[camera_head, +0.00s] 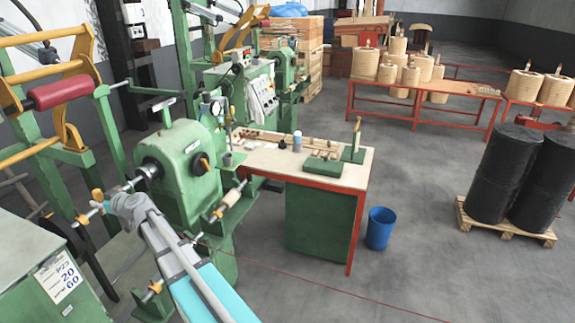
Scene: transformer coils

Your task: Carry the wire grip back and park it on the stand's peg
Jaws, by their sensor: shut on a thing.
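The green stand (352,155) is on the right end of the wooden-topped bench. A slim tan upright, which looks like its peg (357,126), rises from it. A low green block (322,165) lies beside the stand on its left. My arm reaches in from the bottom edge to a grey joint in front of the green winding machine, left of the bench. I cannot make out my gripper's fingers in this view. I cannot make out the wire grip either. A thin red wire (320,282) runs from near my arm toward the lower right.
Black rolls (502,172) stand on a pallet farther right. Floor between bin and pallet is clear.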

